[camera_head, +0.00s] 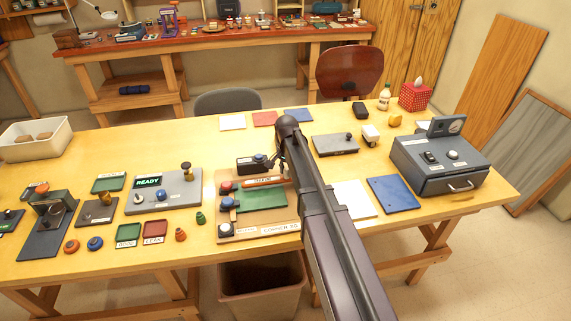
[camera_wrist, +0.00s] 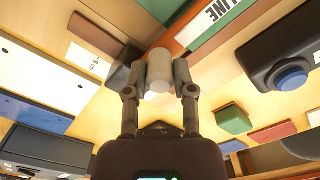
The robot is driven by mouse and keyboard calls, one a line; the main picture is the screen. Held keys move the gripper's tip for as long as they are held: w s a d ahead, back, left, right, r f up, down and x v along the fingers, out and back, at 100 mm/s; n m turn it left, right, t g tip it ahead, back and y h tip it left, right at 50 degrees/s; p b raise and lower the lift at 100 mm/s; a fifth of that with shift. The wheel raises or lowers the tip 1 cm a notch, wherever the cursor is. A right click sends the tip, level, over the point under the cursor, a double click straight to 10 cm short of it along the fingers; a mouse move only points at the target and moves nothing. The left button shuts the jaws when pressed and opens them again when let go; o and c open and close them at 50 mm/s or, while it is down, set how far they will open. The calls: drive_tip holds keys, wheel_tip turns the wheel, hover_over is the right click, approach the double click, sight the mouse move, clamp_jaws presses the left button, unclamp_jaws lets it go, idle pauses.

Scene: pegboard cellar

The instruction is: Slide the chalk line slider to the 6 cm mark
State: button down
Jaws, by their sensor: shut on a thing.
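In the wrist view, my gripper (camera_wrist: 160,74) is shut on a pale cylindrical knob (camera_wrist: 159,71), one finger on each side. I take this knob for the chalk line slider's handle. It stands over the end of an orange-brown strip (camera_wrist: 183,36) with a white label ending in "LINE" (camera_wrist: 218,20). The same strip shows on the board in the head view (camera_head: 263,182). A small white label (camera_wrist: 88,61) lies left of the knob; its writing is too small to read surely. In the head view my arm hides the knob and most of the gripper.
A green plate (camera_head: 262,199) and several small knobs share the board (camera_head: 285,226). A grey plate (camera_head: 336,145) and a blue plate (camera_head: 391,194) lie to the right.

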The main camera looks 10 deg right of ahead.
drive_tip(key=shift+s, duration=0.8)
drive_tip(key=shift+c, duration=2.2)
unclamp_jaws()
drive_tip(key=shift+w, duration=0.1)
